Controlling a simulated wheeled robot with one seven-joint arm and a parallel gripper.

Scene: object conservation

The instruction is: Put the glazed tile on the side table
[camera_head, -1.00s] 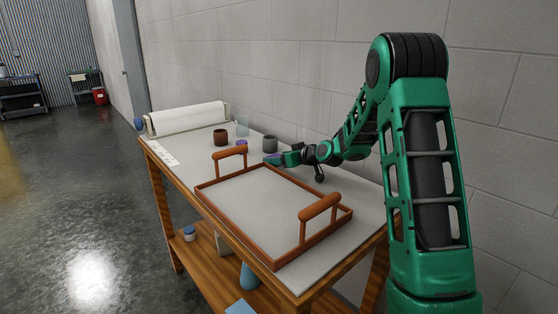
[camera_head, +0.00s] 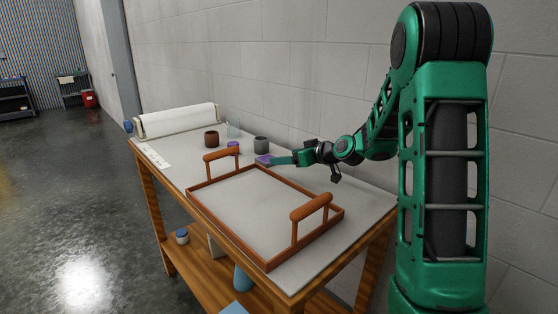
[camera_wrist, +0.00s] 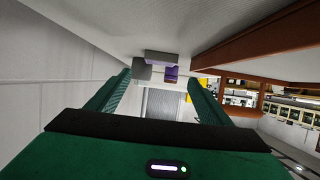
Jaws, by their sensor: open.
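A small flat purple piece (camera_head: 263,159), which looks like the glazed tile, lies on the workbench top behind the tray and in front of a grey cup. In the wrist view it seems to be the greyish-purple block (camera_wrist: 162,57) beyond my fingertips. My gripper (camera_head: 277,161) is open and low over the bench, just right of the piece. The wrist view shows the two green fingers (camera_wrist: 158,84) spread apart with nothing held between them. I cannot tell for sure which furniture is the side table; a small stand (camera_head: 73,90) is far back at the left.
An orange-brown handled tray (camera_head: 240,200) fills much of the bench (camera_head: 360,203). A brown cup (camera_head: 211,138), purple jar (camera_head: 232,146), grey cup (camera_head: 261,144), clear glass (camera_head: 234,129) and white roll (camera_head: 178,119) stand behind it. A wall borders the right; open floor lies left.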

